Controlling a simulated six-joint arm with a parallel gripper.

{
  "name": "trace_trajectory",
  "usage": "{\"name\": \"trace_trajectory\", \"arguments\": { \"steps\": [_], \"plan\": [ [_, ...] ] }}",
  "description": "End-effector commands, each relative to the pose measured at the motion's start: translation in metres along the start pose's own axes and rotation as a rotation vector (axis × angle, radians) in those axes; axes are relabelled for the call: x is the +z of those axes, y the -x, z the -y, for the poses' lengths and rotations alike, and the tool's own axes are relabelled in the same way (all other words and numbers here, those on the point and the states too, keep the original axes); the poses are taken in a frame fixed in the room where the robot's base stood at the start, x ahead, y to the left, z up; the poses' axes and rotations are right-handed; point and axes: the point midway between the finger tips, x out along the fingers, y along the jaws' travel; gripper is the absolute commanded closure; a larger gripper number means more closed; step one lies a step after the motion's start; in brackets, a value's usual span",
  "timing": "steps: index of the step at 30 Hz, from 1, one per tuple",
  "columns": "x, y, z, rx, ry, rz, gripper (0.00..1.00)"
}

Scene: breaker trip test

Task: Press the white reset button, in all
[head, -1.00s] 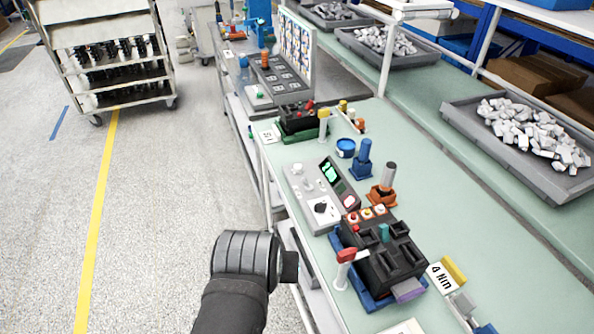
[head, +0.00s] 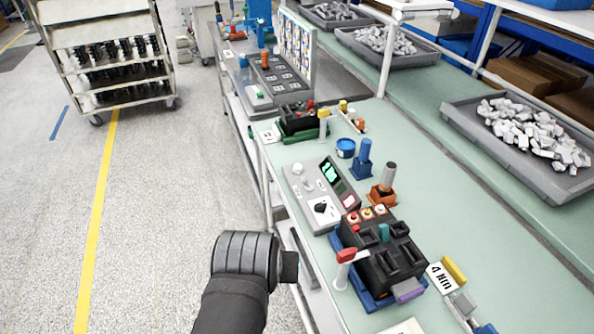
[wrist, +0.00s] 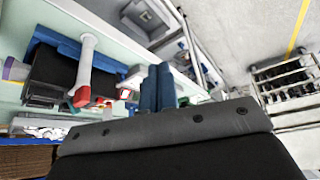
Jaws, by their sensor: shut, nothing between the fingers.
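The grey test panel (head: 316,197) lies on the bench, with a lit green screen, a black dial and small pale round controls (head: 298,168). I cannot tell for sure which of these is the white reset button. Beside it, a black breaker block (head: 385,255) sits in a blue holder, with several red and orange buttons on white squares (head: 366,213) along its far edge. My gripper (wrist: 157,88) shows two blue fingers close together, shut and empty. In the head view my arm's end is left of the bench's front edge, apart from the panel; the fingers are mostly hidden there.
A red-tipped white lever (head: 345,258) stands at the block's near left corner; it also shows in the wrist view (wrist: 86,70). Blue and orange holders (head: 383,193) stand behind the panel. Grey bins (head: 535,150) line the back. The floor left of the bench is open.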

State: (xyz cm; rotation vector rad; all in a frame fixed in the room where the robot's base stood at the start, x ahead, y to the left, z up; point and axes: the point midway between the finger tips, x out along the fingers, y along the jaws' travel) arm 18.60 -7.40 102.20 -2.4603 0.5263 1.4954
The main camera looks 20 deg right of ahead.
Motion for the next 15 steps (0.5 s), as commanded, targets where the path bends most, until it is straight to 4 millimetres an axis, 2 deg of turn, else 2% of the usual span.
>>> {"name": "trace_trajectory", "arguments": {
  "steps": [4, 8, 11, 15],
  "plan": [
    [-0.002, 0.0, 0.001, -0.003, -0.008, 0.001, 1.0],
    [-0.013, 0.001, 0.004, -0.023, -0.06, 0.009, 1.0],
    [-0.029, 0.002, 0.008, -0.052, -0.142, 0.02, 1.0],
    [-0.061, 0.001, 0.015, -0.104, -0.293, 0.04, 1.0]
  ]
}}
